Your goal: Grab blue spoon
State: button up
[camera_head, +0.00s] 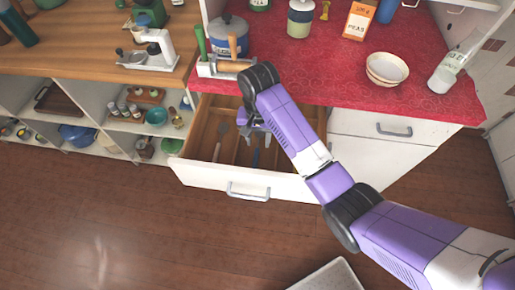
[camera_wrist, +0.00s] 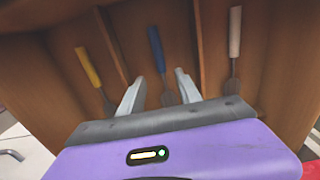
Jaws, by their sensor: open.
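The blue spoon (camera_wrist: 156,49) lies in the middle compartment of the open drawer (camera_wrist: 203,45) in the wrist view, its blue handle pointing away from my gripper. Its grey lower end passes between my fingers and is partly hidden by the gripper body. My gripper (camera_wrist: 159,84) is open, with one finger on each side of the spoon's lower part, and nothing is held. In the head view my gripper (camera_head: 252,127) hangs over the drawer, and the arm covers part of the drawer's inside.
A yellow-handled utensil (camera_wrist: 88,67) lies in the left compartment and a white-handled one (camera_wrist: 235,32) in the right, with thin dividers between. The red counter (camera_head: 320,75) above holds a utensil caddy (camera_head: 222,68), a bowl (camera_head: 387,69) and jars. Open floor lies in front.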

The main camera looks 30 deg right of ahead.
aim_at(258, 148)
notch_tip(258, 148, down, 4)
jog(key=shift+w+f, duration=0.15)
jog(key=shift+c, duration=0.2)
grip_shut()
